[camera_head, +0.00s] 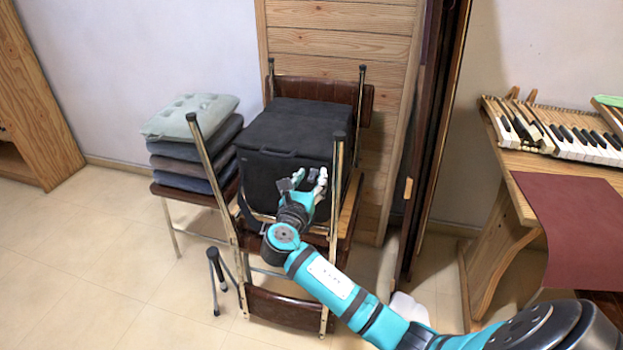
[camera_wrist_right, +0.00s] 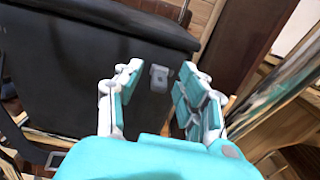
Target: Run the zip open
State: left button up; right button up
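My right gripper (camera_head: 309,178) is open in front of the bag's front face. In the wrist view the tab appears between its two fingers (camera_wrist_right: 160,70), and both fingers look apart from it. The zip's line is hard to make out. My left gripper is not in view.
Metal chair legs (camera_head: 338,180) rise close to the right of the bag, near my right gripper. Folded cushions (camera_head: 190,118) are stacked to its left. A wooden bench with piano keys (camera_head: 575,135) stands at the right. Floor at the left (camera_head: 90,250) is clear.

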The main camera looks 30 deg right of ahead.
jog(key=shift+w+d, duration=0.35)
jog(key=shift+d, duration=0.1)
grip_shut()
